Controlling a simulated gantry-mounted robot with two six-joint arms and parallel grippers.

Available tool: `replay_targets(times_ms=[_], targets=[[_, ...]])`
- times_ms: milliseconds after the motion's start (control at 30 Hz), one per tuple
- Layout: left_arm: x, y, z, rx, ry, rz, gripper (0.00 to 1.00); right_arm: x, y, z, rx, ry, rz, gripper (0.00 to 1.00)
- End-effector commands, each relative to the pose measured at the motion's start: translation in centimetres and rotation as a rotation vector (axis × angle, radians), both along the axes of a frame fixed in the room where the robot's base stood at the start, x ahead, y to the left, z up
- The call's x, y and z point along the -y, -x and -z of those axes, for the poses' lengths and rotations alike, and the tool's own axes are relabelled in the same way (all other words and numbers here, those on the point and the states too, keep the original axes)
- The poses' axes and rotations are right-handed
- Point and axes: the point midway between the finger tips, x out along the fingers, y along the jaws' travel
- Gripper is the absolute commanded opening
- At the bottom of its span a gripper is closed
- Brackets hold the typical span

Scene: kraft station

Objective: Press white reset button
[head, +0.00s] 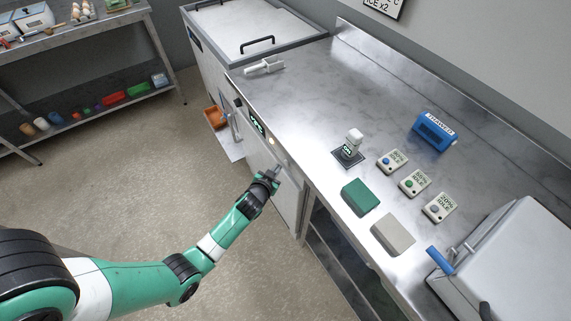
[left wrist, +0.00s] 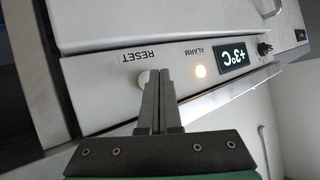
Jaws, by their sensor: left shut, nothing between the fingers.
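The white round reset button (left wrist: 143,78) sits on the light fridge panel under the word RESET, which appears upside down in the left wrist view. My left gripper (left wrist: 160,75) is shut and empty, with its fingertips right beside the button and partly covering it. I cannot tell whether they touch it. In the head view my left gripper (head: 275,172) is at the counter's front panel. The alarm lamp (left wrist: 200,71) glows warm, and the display (left wrist: 233,58) reads +3°C. The lamp also shows in the head view (head: 271,141). My right gripper is not in view.
A black knob (left wrist: 264,48) stands beyond the display. The steel counter (head: 290,95) above the panel holds a green block (head: 361,196), a grey block (head: 393,234), several button boxes and a blue device (head: 434,132). An orange bin (head: 215,117) is at the left. The floor in front is clear.

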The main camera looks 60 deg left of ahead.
Motion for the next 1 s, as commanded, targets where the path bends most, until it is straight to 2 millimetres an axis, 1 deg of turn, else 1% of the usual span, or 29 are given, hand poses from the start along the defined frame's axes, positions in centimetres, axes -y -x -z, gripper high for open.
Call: replay_targets(times_ms=[200,567,1000], targets=[[0.0,-0.8,0.1,0.001,0.0,0.001,0.0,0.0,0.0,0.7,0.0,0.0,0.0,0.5],[0.0,-0.8,0.0,0.0,0.0,0.0,0.0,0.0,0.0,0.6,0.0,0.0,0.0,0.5],[0.0,-1.3,0.1,0.0,0.001,0.001,0.0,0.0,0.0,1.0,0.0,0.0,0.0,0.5]])
